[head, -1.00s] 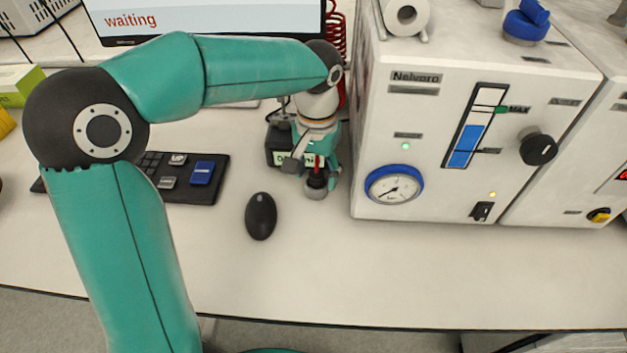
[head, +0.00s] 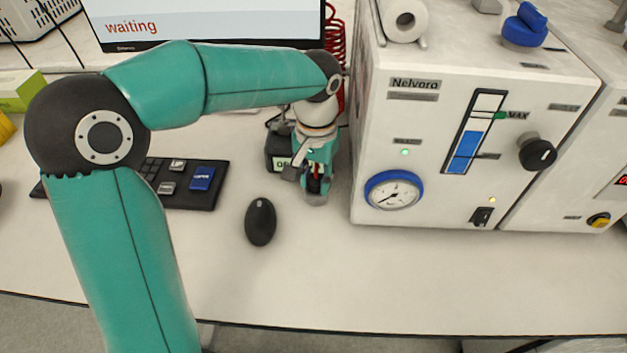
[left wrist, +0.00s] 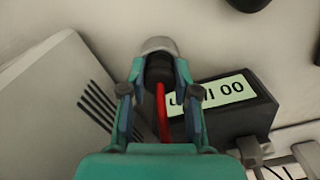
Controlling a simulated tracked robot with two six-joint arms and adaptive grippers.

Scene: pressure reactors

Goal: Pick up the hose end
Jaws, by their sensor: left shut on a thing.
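My left gripper (head: 315,186) is low over the bench, just left of the white Nelvoro reactor. In the left wrist view its two fingers (left wrist: 159,82) are shut on the hose end from both sides. The hose end (left wrist: 158,64) is a black ribbed fitting with a grey rounded tip, and the tip sticks out past the fingers. The red hose (left wrist: 162,112) runs from it back between the fingers. In the head view the fingers mostly hide the hose end. My right gripper is in neither view.
A black box with a lit display (left wrist: 236,106) stands close beside the gripper. The reactor (head: 380,130) is close on its right. A black mouse (head: 260,221) and a keyboard (head: 215,197) lie to the left. The front of the bench (head: 400,280) is clear.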

